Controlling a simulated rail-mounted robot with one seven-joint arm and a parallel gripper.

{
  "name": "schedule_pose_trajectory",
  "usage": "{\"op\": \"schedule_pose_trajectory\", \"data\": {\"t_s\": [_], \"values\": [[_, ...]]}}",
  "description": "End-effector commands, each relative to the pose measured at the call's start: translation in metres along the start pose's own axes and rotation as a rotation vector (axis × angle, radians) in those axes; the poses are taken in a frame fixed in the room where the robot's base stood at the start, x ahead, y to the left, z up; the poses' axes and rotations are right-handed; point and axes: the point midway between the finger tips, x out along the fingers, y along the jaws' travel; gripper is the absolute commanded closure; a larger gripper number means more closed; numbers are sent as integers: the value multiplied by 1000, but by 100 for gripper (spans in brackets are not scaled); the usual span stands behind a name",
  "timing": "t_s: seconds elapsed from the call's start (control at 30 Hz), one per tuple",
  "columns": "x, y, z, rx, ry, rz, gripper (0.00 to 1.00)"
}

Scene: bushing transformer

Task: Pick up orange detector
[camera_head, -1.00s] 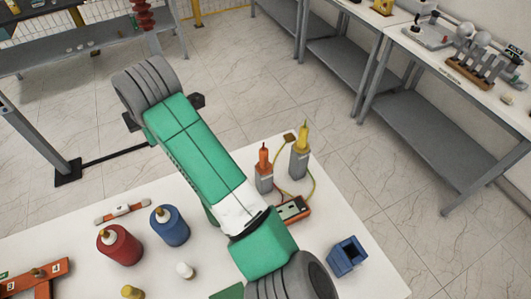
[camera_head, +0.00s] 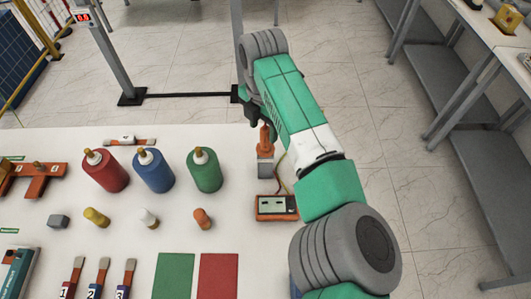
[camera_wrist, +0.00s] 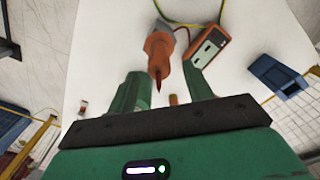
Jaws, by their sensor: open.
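The orange detector (camera_head: 266,140) stands upright in a grey block-shaped base (camera_head: 265,168) at the table's far edge, partly beside my arm in the head view. In the wrist view the orange detector (camera_wrist: 160,48) points its thin dark-red tip toward the camera. My gripper (camera_wrist: 165,90) is open and empty, one green finger to each side of the tip. The tip shows between the fingers in the picture; I see no contact. In the head view my arm hides most of the gripper.
An orange meter (camera_head: 277,207) with cables lies close to the detector. Red (camera_head: 105,170), blue (camera_head: 154,170) and green (camera_head: 205,170) bottles stand to its left. A blue container (camera_wrist: 277,78) shows at right in the wrist view.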

Motion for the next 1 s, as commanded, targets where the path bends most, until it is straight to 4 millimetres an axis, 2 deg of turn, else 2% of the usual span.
{"op": "schedule_pose_trajectory", "data": {"t_s": [0.1,0.23,0.5,0.53,0.77,1.0], "values": [[23,0,4,2,0,-3,49],[43,0,4,1,0,-2,49],[48,0,4,0,-1,1,49],[48,0,4,0,-1,1,51],[48,0,4,0,-1,0,97],[47,0,4,0,-1,1,98]]}}
